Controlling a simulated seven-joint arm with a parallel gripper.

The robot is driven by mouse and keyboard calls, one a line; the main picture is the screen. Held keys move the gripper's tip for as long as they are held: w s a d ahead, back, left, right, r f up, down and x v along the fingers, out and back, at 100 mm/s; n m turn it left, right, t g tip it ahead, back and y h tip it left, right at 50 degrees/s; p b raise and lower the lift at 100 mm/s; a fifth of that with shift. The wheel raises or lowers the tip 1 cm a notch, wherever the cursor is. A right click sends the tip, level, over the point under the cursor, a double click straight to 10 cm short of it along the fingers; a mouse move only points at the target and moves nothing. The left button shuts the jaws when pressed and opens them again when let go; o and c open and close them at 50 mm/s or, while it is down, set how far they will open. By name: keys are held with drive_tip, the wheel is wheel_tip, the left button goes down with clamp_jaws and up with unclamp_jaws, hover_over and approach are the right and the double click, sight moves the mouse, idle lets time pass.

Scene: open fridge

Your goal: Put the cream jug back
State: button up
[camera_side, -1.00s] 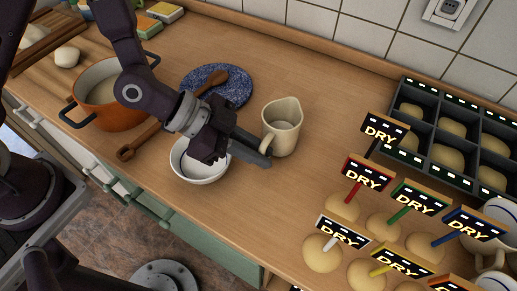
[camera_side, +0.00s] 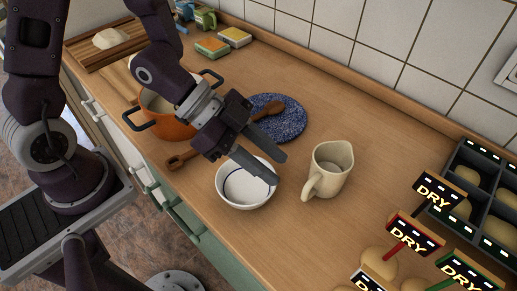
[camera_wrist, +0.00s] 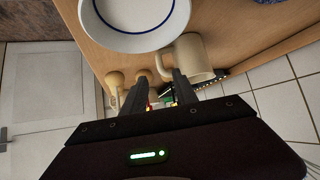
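The cream jug (camera_side: 332,164) stands upright on the wooden counter, right of the white bowl, with its handle toward the lower left. The jug also shows in the wrist view (camera_wrist: 196,58), beyond the right finger. My gripper (camera_side: 281,168) is over the white bowl (camera_side: 233,194), its two fingers apart and pointing toward the jug. The fingers are empty in the wrist view (camera_wrist: 163,77). A gap shows between the fingertips and the jug in the side view.
A blue speckled plate (camera_side: 290,125) with a wooden spoon lies behind my gripper. An orange pot (camera_side: 172,127) stands to the left. Dough balls with "DRY" signs (camera_side: 416,233) and a dark compartment box (camera_side: 474,202) are at the right. Bare counter lies behind the jug.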

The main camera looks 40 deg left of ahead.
drive_tip(key=w+a+r+n+t+y, duration=0.25)
drive_tip(key=a+r+y, duration=0.2)
drive_tip(key=a, duration=0.35)
drive_tip(key=w+a+r+n+t+y, duration=0.15)
drive_tip(key=a+r+n+y, duration=0.3)
drive_tip(key=a, duration=0.45)
drive_tip(key=s+r+n+g, duration=0.1)
drive_tip(key=s+r+n, duration=0.1)
drive_tip(key=s, duration=0.6)
drive_tip(key=s+r+n+g, duration=0.1)
drive_tip(key=s+r+n, duration=0.2)
drive_tip(key=s, duration=0.4)
drive_tip(key=shift+s+a+n+g, duration=0.35)
drive_tip(key=shift+a+n+g, duration=0.05)
drive_tip(key=shift+n, duration=0.1)
